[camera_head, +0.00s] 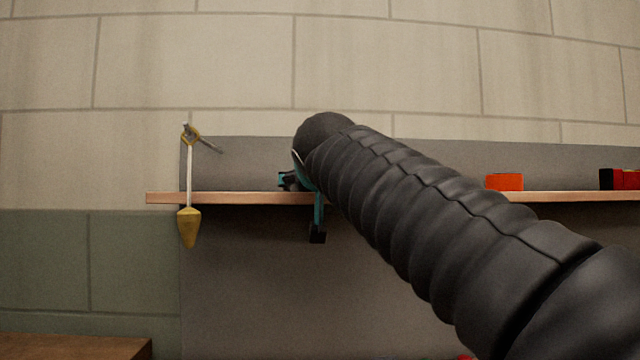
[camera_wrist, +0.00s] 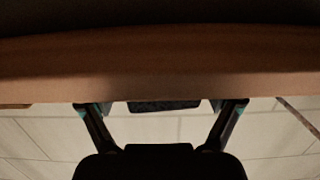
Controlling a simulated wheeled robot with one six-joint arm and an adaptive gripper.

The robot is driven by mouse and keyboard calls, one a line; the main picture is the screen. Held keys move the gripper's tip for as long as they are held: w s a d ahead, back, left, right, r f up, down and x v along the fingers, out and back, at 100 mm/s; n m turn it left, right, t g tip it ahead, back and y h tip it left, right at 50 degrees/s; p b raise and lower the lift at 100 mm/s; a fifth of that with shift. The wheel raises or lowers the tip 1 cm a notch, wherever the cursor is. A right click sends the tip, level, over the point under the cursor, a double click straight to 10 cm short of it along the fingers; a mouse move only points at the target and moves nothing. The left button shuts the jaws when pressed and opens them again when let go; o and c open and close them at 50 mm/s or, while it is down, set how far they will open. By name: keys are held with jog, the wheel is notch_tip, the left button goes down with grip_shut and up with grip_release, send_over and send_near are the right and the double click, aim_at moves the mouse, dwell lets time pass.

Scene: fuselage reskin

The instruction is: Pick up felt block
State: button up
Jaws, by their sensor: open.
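A dark grey, speckled block (camera_wrist: 165,105), which looks like the felt block, shows in the wrist view between my fingertips, partly cut off by the shelf edge. My gripper (camera_wrist: 160,112) is open, with one finger on each side of the block and a visible gap to both. In the head view my gripper (camera_head: 304,205) is at the shelf's front edge, with one dark finger hanging below the board. My arm hides much of the gripper there, and I cannot make out the block in that view.
The wooden shelf (camera_head: 240,198) runs along a grey panel (camera_head: 250,280). A brass plumb bob (camera_head: 188,228) hangs from a peg at left. An orange block (camera_head: 504,182) and a red and black item (camera_head: 620,179) sit to the right. A brown surface (camera_head: 75,347) is at lower left.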

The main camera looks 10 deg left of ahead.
jog(key=c, duration=1.1)
jog(key=shift+r, duration=0.15)
jog(key=shift+r+p, duration=0.4)
jog(key=shift+r, duration=1.1)
jog(key=d+r, duration=0.2)
jog(key=d, duration=0.2)
jog(key=d+r, duration=0.5)
jog(key=d, duration=0.2)
jog(key=shift+s+d+r, duration=0.2)
jog(key=shift+d+r, duration=0.15)
